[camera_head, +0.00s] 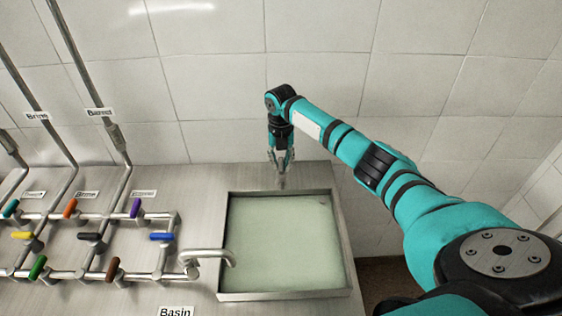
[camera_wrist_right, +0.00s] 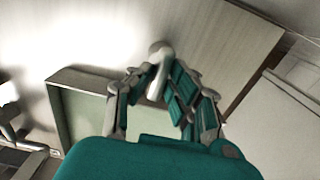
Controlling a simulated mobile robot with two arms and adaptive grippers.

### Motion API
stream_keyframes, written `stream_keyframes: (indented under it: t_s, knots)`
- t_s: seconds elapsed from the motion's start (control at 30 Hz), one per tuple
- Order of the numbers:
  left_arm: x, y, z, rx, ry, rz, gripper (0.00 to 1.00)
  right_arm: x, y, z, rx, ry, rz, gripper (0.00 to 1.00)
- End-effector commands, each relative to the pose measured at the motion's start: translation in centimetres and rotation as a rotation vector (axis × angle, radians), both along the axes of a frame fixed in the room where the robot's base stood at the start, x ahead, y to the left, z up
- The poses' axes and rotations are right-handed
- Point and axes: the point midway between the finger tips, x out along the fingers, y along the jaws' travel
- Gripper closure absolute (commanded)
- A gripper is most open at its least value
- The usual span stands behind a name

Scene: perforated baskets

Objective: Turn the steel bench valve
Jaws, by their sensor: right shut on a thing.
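My right gripper (camera_head: 281,160) reaches straight down behind the basin's back rim, over the steel bench. In the right wrist view my right gripper (camera_wrist_right: 160,88) has its fingers closed around a pale grey steel piece with a rounded end, which looks like the handle of the steel bench valve (camera_wrist_right: 159,50). Its lower part is hidden between the fingers. In the head view the valve is mostly hidden by the gripper and too small to make out. My left gripper is in neither view.
The basin (camera_head: 344,245) holds pale greenish liquid, with a curved spout (camera_head: 210,253) over its left side. To the left, steel pipes carry several coloured valve handles, including a blue one (camera_head: 162,237) and a purple one (camera_head: 135,207). A tiled wall (camera_head: 210,120) stands behind the bench.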

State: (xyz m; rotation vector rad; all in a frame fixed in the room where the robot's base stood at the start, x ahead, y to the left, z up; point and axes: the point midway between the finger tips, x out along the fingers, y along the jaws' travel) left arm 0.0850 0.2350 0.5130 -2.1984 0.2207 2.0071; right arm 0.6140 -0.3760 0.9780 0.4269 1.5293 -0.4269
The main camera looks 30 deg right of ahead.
Motion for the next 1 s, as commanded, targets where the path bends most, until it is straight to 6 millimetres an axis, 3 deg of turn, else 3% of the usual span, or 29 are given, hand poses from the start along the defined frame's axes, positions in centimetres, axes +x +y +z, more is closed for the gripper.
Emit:
stream_keyframes:
  t_s: [0.43, 0.47, 0.63, 1.0]
  knots:
    - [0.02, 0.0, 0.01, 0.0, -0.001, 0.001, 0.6, 0.12, -0.01, 0.19, 0.0, -0.004, 0.012, 1.0]
    - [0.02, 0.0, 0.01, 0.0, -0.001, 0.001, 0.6, 0.12, -0.01, 0.2, 0.0, -0.004, 0.012, 0.82]
    - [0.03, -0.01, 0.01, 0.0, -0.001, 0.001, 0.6, 0.08, -0.02, 0.14, 0.0, -0.004, 0.011, 0.61]
    - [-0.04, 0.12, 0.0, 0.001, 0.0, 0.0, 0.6, 0.1, -0.03, 0.89, 0.0, -0.004, 0.01, 0.61]
